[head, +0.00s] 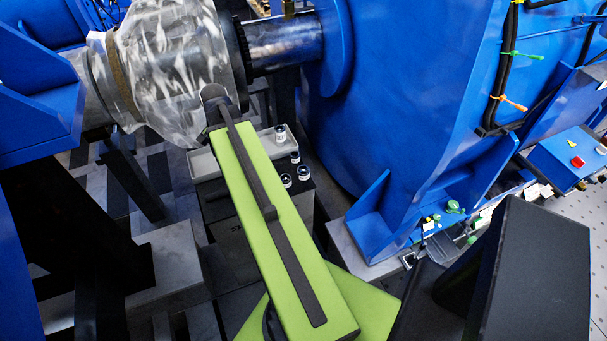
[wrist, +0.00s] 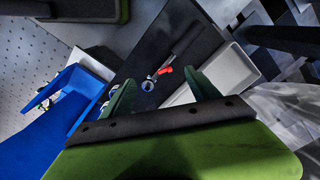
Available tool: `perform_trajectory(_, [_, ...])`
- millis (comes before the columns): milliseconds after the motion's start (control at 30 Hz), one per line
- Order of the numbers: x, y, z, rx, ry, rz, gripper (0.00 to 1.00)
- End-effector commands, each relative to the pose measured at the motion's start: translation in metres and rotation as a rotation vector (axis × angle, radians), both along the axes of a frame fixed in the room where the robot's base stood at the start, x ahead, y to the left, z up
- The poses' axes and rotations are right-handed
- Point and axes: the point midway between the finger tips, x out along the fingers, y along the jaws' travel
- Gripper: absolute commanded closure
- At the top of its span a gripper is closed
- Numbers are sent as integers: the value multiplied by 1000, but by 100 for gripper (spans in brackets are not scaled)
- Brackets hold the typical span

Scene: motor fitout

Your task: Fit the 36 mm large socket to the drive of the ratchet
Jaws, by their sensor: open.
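My gripper (wrist: 159,78) is open in the wrist view, with its two green fingers apart over a dark worktop. A small ring-shaped piece with a blue rim (wrist: 148,86), apparently a socket, shows between the fingers. Beside it lies a long dark tool with a red part (wrist: 165,70), which looks like the ratchet. More sockets are partly hidden behind the left finger. In the head view, several small dark sockets with pale rims, such as one at the front (head: 286,181) and one at the right (head: 304,173), stand on the worktop. I cannot read which is 36 mm. My arm hides the gripper there.
A grey tray (head: 203,165) lies on the dark worktop; it also shows in the wrist view (wrist: 228,72). A large blue housing (head: 400,120) stands close on the right. A shaft with a clear wrapped cover (head: 165,60) is behind my arm's end.

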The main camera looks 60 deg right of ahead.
Motion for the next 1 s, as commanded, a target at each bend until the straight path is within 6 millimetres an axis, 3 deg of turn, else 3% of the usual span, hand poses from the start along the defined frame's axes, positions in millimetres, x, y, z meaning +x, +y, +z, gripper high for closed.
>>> perform_trajectory(33, [-24, -45, 2, 0, 0, -172, 30])
perform_trajectory(100, [-60, -94, 3, 1, 0, -400, 30])
perform_trajectory(200, [-107, -145, 5, 1, 1, -661, 30])
perform_trajectory(300, [-140, -175, 5, 0, 1, -830, 30])
perform_trajectory(433, [-159, -189, 5, 0, 1, -924, 30])
perform_trajectory(667, [-161, -190, -5, -1, 0, -930, 30])
perform_trajectory(1000, [-160, -189, -73, -1, 0, -928, 30])
